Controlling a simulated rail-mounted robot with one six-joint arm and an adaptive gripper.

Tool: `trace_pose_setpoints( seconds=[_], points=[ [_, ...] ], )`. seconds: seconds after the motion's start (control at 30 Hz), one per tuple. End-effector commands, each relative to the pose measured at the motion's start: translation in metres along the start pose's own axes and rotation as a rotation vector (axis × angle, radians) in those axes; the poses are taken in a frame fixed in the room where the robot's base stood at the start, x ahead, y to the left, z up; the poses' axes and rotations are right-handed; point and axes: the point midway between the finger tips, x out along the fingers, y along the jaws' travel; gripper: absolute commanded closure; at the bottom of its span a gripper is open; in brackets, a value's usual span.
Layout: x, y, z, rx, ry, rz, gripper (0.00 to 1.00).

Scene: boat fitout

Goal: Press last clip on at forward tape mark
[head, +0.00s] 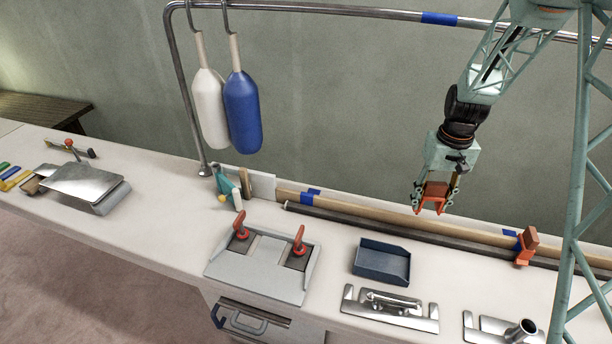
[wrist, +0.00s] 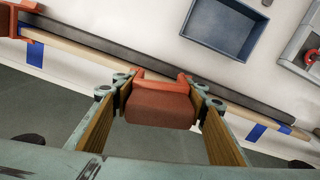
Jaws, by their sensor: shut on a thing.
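My gripper (head: 434,200) is shut on an orange clip (head: 435,192) and holds it in the air above the back of the counter. In the wrist view the clip (wrist: 160,108) sits between the two wood-faced fingers, its open side toward the wooden pole (wrist: 85,58). The pole (head: 400,216) lies along the back of the counter. Blue tape (head: 307,198) marks its left part in the head view; no clip is on that mark. This tape also shows in the wrist view (wrist: 256,132). Another orange clip (head: 527,247) sits on the pole beside the right tape (head: 509,232).
A dark pole (head: 400,232) runs in front of the wooden one. A navy tray (head: 381,262), a grey tray with red-handled clamps (head: 262,262) and metal fittings (head: 390,307) stand on the counter. White and blue fenders (head: 242,110) hang from a steel rail (head: 340,14).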

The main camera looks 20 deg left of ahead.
Motion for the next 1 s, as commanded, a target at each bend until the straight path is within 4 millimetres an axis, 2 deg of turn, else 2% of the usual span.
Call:
trace_pose_setpoints(
  seconds=[0.1,0.5,1.0],
  points=[
    [-0.002,-0.030,-0.018,-0.114,0.000,0.000,0.73],
    [-0.001,-0.132,-0.065,-0.497,-0.001,0.000,0.73],
    [0.003,-0.274,-0.100,-0.974,0.000,0.000,0.73]
  ],
)
